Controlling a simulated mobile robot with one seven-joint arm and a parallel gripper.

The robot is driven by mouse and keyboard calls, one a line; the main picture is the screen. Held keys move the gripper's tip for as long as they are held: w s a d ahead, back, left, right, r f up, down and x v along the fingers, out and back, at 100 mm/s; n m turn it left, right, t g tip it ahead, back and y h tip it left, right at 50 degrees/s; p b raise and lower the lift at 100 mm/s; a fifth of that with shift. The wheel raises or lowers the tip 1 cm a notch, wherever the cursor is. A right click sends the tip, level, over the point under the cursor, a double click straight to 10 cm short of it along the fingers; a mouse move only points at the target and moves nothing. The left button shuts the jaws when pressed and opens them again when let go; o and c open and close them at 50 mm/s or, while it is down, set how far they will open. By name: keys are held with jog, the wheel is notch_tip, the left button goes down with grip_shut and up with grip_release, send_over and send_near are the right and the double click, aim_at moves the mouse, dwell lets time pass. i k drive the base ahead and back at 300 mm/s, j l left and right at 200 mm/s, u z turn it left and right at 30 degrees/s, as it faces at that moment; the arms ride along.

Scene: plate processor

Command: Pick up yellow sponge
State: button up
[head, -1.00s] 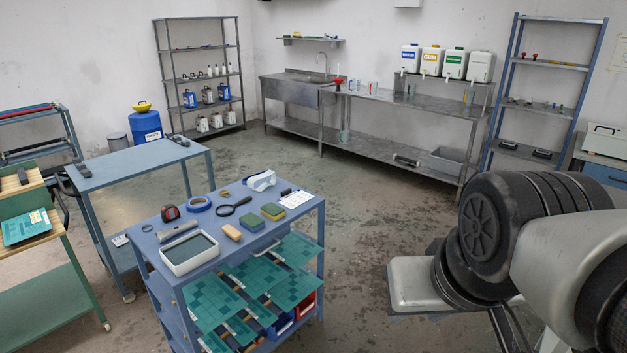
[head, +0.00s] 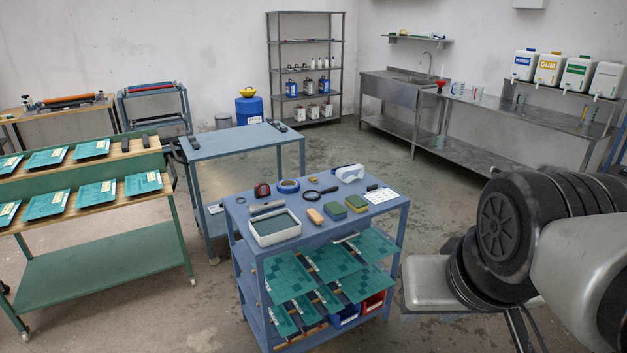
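Two sponges with dark green tops and yellow sides lie side by side on the top of the blue cart (head: 232,205). One is the left sponge (head: 334,211), the other the right sponge (head: 356,204). I cannot tell which one the task calls the yellow sponge. A small yellowish piece (head: 314,180) lies farther back on the same top; what it is cannot be told. My arm fills the lower right of the head view, to the right of the cart. My gripper is not in view.
Around the sponges are a tan block (head: 315,216), a white tray (head: 275,228), a magnifying glass (head: 313,194), tape (head: 287,186) and a white card (head: 381,195). A blue table (head: 240,143) and green rack (head: 100,271) stand left. Open floor lies behind the cart.

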aim_at(357, 204)
jog(key=i+l+u, duration=0.1)
jog(key=i, duration=0.45)
jog(key=i+l+u, duration=0.15)
jog(key=i+l, duration=0.2)
jog(key=i, duration=0.15)
jog(key=i+l+u, duration=0.1)
jog(key=i+l, duration=0.2)
jog(key=i, duration=0.2)
jog(key=i+l+u, duration=0.1)
jog(key=i+l, duration=0.2)
jog(key=i, duration=0.2)
